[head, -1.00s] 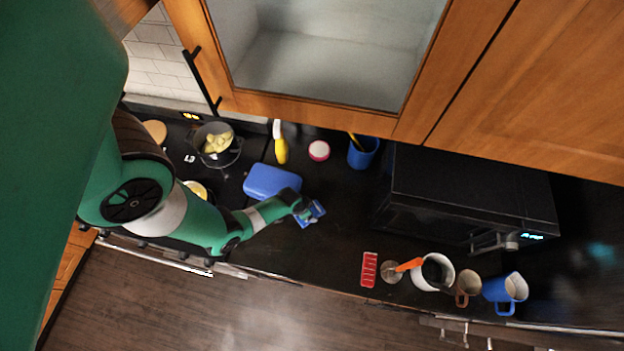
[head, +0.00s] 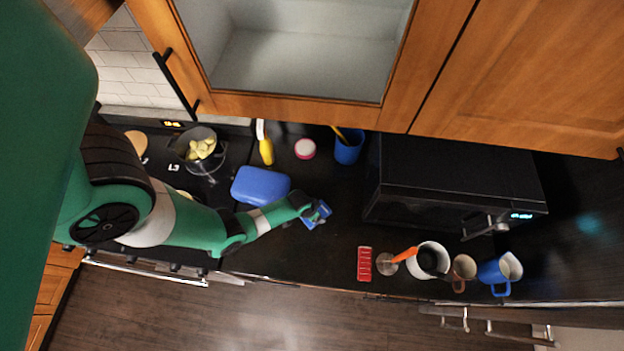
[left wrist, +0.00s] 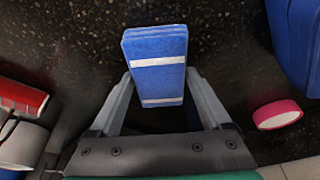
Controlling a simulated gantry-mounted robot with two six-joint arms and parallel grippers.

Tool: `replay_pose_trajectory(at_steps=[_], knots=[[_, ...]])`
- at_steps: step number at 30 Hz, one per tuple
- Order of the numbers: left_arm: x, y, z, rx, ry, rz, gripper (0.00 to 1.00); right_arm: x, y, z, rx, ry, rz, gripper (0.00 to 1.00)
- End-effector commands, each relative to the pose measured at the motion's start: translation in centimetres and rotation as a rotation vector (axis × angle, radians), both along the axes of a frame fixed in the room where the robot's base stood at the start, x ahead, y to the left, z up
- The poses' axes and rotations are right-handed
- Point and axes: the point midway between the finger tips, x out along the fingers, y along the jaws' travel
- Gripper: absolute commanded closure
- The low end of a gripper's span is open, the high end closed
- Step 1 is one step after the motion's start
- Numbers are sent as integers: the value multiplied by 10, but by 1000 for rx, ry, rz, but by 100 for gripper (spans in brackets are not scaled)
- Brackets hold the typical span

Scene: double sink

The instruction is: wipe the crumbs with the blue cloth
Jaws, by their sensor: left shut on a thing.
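The blue cloth (head: 320,215) looks like a folded block with white stripes. It also shows in the left wrist view (left wrist: 157,82), between the two grey fingers. My left gripper (head: 308,208) is shut on it, low over or on the dark counter (head: 320,255); I cannot tell whether the cloth touches the surface. The counter shows many small light specks in the left wrist view (left wrist: 225,40). I cannot tell crumbs from the stone's own speckle. My right gripper is not in view.
A blue box (head: 260,186) is beside my left forearm. A pink-rimmed round item (head: 305,148) and blue cup (head: 349,148) stand behind. A black microwave (head: 450,185) is at right. A red tray (head: 364,264), mugs and a blue pitcher (head: 498,270) line the front edge.

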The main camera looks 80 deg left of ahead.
Motion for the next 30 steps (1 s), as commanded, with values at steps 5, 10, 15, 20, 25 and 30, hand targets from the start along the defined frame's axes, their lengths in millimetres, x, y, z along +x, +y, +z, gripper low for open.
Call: replay_pose_trajectory(at_steps=[5, 10, 15, 20, 25, 30], knots=[[16, -4, -3, 1, -3, -3, 63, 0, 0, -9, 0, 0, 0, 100], [32, -9, -4, 1, -2, -3, 63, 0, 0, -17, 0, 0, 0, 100], [38, -11, -4, 1, -1, -1, 63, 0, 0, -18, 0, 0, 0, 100], [37, -12, -4, -1, 0, 0, 63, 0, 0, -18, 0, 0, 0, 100], [37, -12, 4, -1, 0, 0, 63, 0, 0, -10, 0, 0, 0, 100], [37, -11, 26, 0, -1, 0, 63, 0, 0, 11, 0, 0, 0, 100]])
